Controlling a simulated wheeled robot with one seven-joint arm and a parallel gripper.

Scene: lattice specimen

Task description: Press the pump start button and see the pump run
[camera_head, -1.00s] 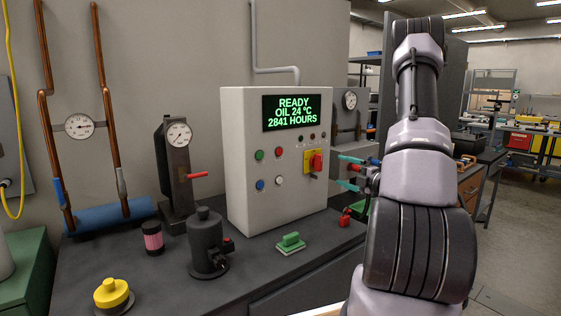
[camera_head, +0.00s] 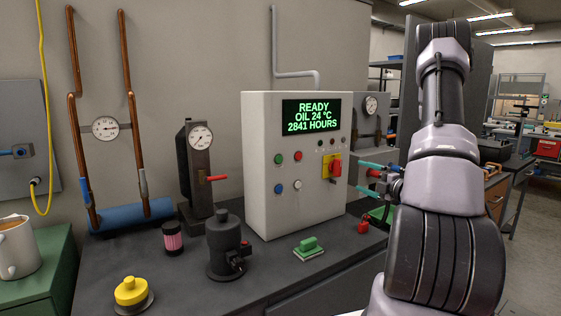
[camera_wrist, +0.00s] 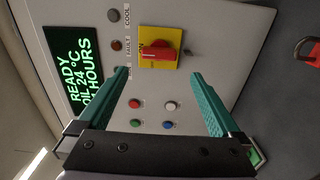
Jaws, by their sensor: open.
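The light grey control cabinet (camera_head: 262,205) stands on the dark bench; its screen (camera_head: 311,115) reads READY, OIL 24 °C, 2841 HOURS. Its front has a green button (camera_head: 278,159), a red button (camera_head: 298,156), a blue button (camera_head: 278,188) and a white button (camera_head: 297,184). No label beside them is readable. A red rotary switch (camera_head: 336,168) sits on a yellow plate. My gripper (camera_head: 361,178) is open and empty, right of the switch in the head view. In the wrist view the green button (camera_wrist: 136,122) shows between the teal fingers (camera_wrist: 158,73), apart from them.
A red padlock (camera_head: 363,225) lies right of the cabinet. A mug (camera_head: 17,248) stands at left.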

